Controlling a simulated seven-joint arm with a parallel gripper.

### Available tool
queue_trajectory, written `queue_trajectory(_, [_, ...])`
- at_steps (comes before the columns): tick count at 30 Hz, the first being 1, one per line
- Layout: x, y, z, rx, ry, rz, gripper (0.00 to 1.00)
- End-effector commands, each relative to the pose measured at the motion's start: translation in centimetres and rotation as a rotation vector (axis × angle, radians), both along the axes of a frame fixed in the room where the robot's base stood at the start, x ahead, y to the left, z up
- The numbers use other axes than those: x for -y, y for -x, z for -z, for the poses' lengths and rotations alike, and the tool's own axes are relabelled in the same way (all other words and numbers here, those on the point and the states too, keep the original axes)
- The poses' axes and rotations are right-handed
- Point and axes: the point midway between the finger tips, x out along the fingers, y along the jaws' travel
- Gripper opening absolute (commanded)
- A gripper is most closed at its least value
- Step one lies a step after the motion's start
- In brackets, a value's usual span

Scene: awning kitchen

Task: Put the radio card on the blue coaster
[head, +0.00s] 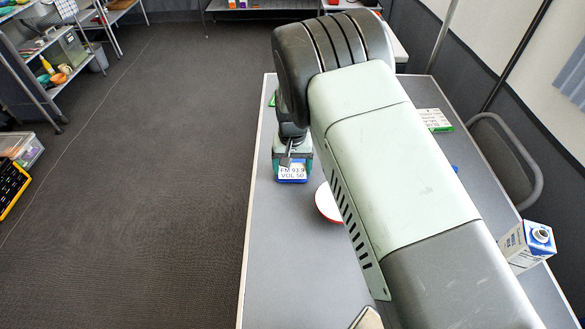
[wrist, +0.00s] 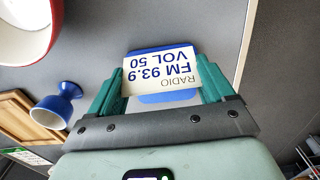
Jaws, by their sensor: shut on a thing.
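The radio card (head: 293,171) is white with dark lettering reading "FM 93.9 VOL 50"; it also shows in the wrist view (wrist: 160,77). My gripper (wrist: 162,84) is shut on it, with a green finger at each side edge of the card. The blue coaster (wrist: 160,48) shows behind the card in the wrist view, its rim past the upper and lower card edges. A blue strip of it (head: 292,181) shows just below the card in the head view. Whether the card touches the coaster I cannot tell.
A red-and-white bowl (head: 328,204) stands close to the right of the coaster, partly behind my arm. A blue egg cup (wrist: 57,105) and a wooden board (wrist: 20,116) show in the wrist view. A carton (head: 527,246) stands at right. The table's left edge is near.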

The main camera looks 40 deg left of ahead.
Motion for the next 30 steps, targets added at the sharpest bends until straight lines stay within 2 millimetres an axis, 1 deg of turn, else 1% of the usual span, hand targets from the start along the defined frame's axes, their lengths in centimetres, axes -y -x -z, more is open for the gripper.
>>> queue_trajectory(1, [0.0, 0.0, 0.8, 0.0, 0.001, 0.0, 0.54])
queue_trajectory(3, [0.0, 0.0, 1.3, 0.001, 0.0, 0.0, 0.54])
queue_trajectory(10, [0.0, 0.0, 1.3, 0.001, -0.001, 0.0, 0.54])
queue_trajectory(13, [0.0, 0.0, 1.6, 0.0, 0.0, 0.0, 0.54])
queue_trajectory(14, [0.0, 0.0, 1.6, 0.001, -0.001, 0.0, 0.85])
queue_trajectory(15, [0.0, 0.0, 1.5, 0.001, -0.001, 0.0, 0.91])
queue_trajectory(17, [0.0, 0.0, 1.5, 0.001, -0.001, 0.0, 1.0])
queue_trajectory(25, [0.0, 0.0, 1.3, 0.001, -0.001, 0.0, 1.0])
queue_trajectory(28, [-0.1, -0.1, 0.4, 0.001, -0.003, 0.0, 1.0])
queue_trajectory(30, [-0.1, -0.1, -0.7, 0.001, -0.003, 0.001, 1.0])
